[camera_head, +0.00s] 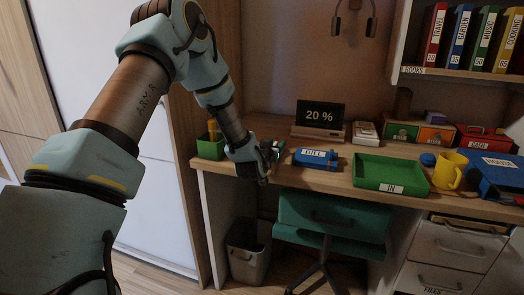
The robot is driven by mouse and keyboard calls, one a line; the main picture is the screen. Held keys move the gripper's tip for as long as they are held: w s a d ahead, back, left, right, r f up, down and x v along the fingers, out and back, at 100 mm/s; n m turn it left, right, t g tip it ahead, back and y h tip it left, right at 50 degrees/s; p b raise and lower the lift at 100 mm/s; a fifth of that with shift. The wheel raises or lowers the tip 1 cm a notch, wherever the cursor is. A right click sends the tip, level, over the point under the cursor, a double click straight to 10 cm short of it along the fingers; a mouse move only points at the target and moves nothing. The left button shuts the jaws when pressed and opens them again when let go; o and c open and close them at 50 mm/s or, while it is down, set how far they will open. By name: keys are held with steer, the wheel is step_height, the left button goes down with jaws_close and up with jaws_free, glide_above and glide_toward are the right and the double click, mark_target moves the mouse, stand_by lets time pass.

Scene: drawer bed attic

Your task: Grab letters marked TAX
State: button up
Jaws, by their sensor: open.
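No letter marked TAX can be made out in this view. A green tray (391,172) labelled IN lies on the desk right of centre, and no letters show in it. My gripper (272,157) is at the left part of the desk's front edge, left of a blue case (316,158) labelled FULL. It is small and dark here, and I see nothing held in it. Its jaws are open.
A screen (319,116) reading 20 % stands at the back of the desk (330,184). A yellow mug (450,171) and blue binder (496,171) are at right, a green pot (210,149) at left. A green chair (331,220), bin (248,256) and FILES drawers (441,278) are below.

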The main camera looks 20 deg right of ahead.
steer(key=shift+w+d, duration=0.1)
jaws_close()
stand_by(0.3)
stand_by(0.4)
